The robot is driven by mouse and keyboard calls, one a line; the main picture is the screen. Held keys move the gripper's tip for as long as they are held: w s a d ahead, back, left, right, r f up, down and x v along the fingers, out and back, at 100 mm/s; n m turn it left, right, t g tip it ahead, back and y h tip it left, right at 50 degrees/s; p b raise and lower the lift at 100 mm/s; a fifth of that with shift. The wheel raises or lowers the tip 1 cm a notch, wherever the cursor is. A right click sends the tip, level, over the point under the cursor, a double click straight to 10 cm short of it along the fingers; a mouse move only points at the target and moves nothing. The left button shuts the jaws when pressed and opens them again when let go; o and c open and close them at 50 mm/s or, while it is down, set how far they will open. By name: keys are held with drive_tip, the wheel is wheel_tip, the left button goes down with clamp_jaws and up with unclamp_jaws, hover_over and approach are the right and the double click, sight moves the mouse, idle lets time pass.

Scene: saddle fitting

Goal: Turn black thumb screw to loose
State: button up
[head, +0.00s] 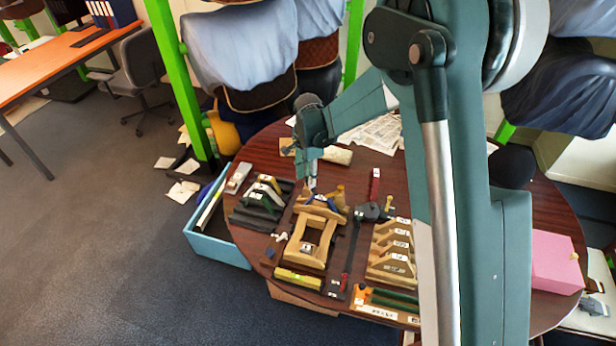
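My gripper (312,186) points down over the back end of a wooden frame fixture (294,250) on the round table. The gripper is small here, and whether its fingers are open or shut does not show. I cannot tell whether it touches anything. A black rounded part (371,212) sits right of the fixture, at the head of a long dark bar. I cannot make out which dark part is the black thumb screw; it may be hidden by the gripper.
The dark wooden table (460,205) is crowded. Dark green blocks (261,205) stand left of the fixture, and a wooden slotted rack (392,268) stands right. A yellow level (298,279) lies in front. A pink box (556,262) is far right. A blue bin (222,245) stands beside the table.

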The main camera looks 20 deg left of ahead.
drive_tip(key=c, duration=0.9)
drive_tip(key=shift+n+b, duration=0.35)
drive_tip(key=shift+n, duration=0.15)
drive_tip(key=shift+f+n+b, duration=0.1)
drive_tip(key=shift+n+b, duration=0.5)
drive_tip(key=shift+n, duration=0.3)
drive_tip(key=n+b, duration=0.1)
drive_tip(key=n, duration=0.2)
drive_tip(key=shift+n+b, duration=0.3)
drive_tip(key=shift+b, duration=0.1)
drive_tip(key=n+b, duration=0.2)
drive_tip(key=n, duration=0.4)
drive_tip(key=n+b, duration=0.1)
drive_tip(key=n, duration=0.5)
drive_tip(key=shift+n+b, duration=0.3)
drive_tip(key=n+b, duration=0.1)
drive_tip(key=n, duration=0.5)
drive_tip(key=shift+n, duration=0.4)
